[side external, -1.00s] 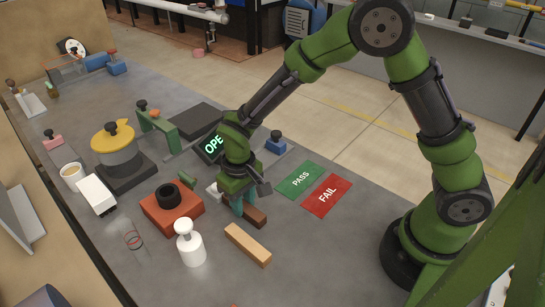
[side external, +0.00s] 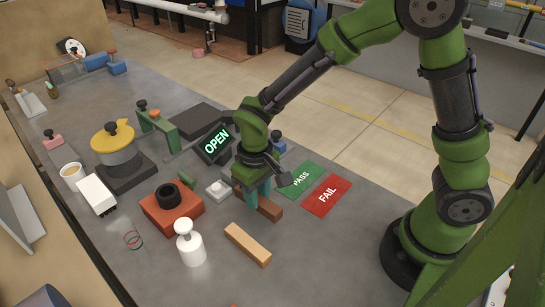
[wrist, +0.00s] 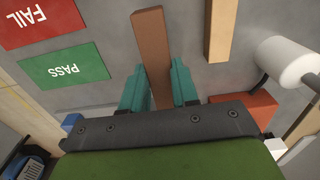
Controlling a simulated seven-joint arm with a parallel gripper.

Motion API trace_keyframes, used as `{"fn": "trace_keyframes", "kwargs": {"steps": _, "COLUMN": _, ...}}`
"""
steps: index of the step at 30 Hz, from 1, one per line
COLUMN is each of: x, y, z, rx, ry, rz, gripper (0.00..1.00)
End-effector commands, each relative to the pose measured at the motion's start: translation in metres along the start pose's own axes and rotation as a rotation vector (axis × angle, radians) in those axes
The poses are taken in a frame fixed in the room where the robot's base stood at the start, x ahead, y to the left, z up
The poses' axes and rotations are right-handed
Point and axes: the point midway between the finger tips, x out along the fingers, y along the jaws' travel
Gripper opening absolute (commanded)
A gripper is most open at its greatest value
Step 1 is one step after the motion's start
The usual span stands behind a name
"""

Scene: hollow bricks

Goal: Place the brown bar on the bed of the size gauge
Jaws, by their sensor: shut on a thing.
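The brown bar (side external: 268,209) is a dark rectangular stick near the middle of the table in the side view. My gripper (side external: 255,192) points down and is shut on it, with teal fingers on either side. In the wrist view, the brown bar (wrist: 152,45) runs between the fingers of my gripper (wrist: 158,85), its far part sticking out past them. I cannot tell whether the bar touches the table. A green arch-shaped fixture (side external: 157,127) with a rail stands behind left; it may be the size gauge, but I cannot tell for sure. Its bed is not clear.
A lit OPEN sign (side external: 216,143) and a white button box (side external: 219,190) are left of my gripper. Green PASS (side external: 300,180) and red FAIL (side external: 327,195) mats lie right.

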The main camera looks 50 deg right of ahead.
Motion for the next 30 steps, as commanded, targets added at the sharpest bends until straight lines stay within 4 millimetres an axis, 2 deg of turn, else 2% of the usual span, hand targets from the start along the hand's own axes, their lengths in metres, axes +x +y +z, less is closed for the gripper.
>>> {"fn": "trace_keyframes", "kwargs": {"steps": 3, "x": -0.004, "y": 0.013, "z": 0.033, "rx": 0.000, "ry": 0.002, "rz": -0.002, "gripper": 0.00}}
{"fn": "trace_keyframes", "kwargs": {"steps": 9, "x": -0.009, "y": 0.031, "z": 0.079, "rx": -0.001, "ry": 0.003, "rz": -0.002, "gripper": 0.00}}
{"fn": "trace_keyframes", "kwargs": {"steps": 12, "x": -0.010, "y": 0.038, "z": 0.095, "rx": 0.000, "ry": 0.003, "rz": -0.002, "gripper": 0.00}}
{"fn": "trace_keyframes", "kwargs": {"steps": 18, "x": -0.012, "y": 0.045, "z": 0.114, "rx": -0.032, "ry": 0.002, "rz": -0.001, "gripper": 0.00}}
{"fn": "trace_keyframes", "kwargs": {"steps": 20, "x": -0.018, "y": 0.044, "z": 0.113, "rx": -0.065, "ry": 0.006, "rz": -0.002, "gripper": 0.00}}
{"fn": "trace_keyframes", "kwargs": {"steps": 23, "x": -0.035, "y": 0.044, "z": 0.094, "rx": -0.115, "ry": 0.008, "rz": -0.003, "gripper": 0.00}}
{"fn": "trace_keyframes", "kwargs": {"steps": 26, "x": -0.058, "y": 0.051, "z": 0.065, "rx": -0.139, "ry": 0.009, "rz": -0.002, "gripper": 0.00}}
{"fn": "trace_keyframes", "kwargs": {"steps": 30, "x": -0.096, "y": 0.073, "z": 0.023, "rx": -0.132, "ry": 0.008, "rz": -0.001, "gripper": 0.00}}
